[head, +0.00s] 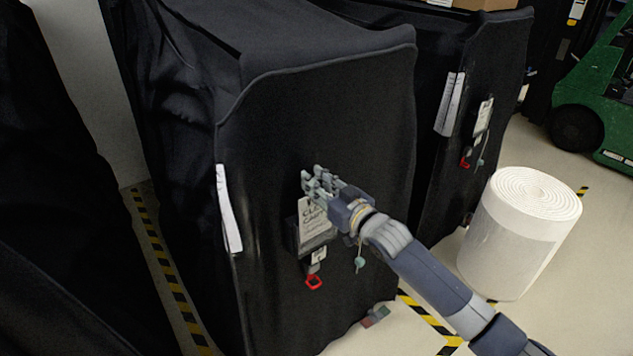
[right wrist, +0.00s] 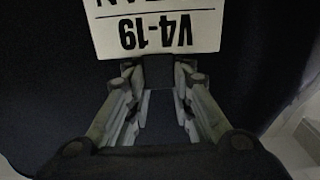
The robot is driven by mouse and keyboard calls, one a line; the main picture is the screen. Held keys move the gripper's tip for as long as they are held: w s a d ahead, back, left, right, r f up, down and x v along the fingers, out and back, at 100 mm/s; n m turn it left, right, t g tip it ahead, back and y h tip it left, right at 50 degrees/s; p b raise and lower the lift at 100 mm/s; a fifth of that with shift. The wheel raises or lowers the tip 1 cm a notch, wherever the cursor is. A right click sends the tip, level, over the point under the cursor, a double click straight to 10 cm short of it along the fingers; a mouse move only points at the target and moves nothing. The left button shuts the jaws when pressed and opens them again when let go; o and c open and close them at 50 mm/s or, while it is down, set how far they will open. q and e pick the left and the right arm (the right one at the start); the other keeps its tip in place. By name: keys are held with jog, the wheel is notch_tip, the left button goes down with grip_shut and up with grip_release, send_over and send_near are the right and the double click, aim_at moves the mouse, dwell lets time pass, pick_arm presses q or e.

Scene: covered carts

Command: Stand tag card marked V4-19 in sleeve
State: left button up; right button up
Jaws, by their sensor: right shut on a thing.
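The white tag card (head: 313,222) is upright against the front of the black covered cart, below my right gripper's fingers. Its V4-19 marking shows upside down on the card in the right wrist view (right wrist: 155,30). My right gripper (head: 321,184) is shut on the card's edge; its fingers also show in the right wrist view (right wrist: 158,75). The dark sleeve (head: 291,238) on the cart front shows at the card's left and lower side. How far the card sits inside it cannot be told. My left gripper is not in view.
A red pull (head: 314,283) and small tag hang below the sleeve. The black cart cover (head: 330,110) has a white strip (head: 229,208) at its left edge. A second covered cart, a white roll (head: 519,235) and a green vehicle (head: 597,100) stand right.

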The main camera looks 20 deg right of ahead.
jog(key=shift+f, duration=0.15)
jog(key=shift+f+b, duration=0.65)
jog(key=shift+f, duration=0.35)
jog(key=o, duration=1)
jog(key=v, duration=1.2)
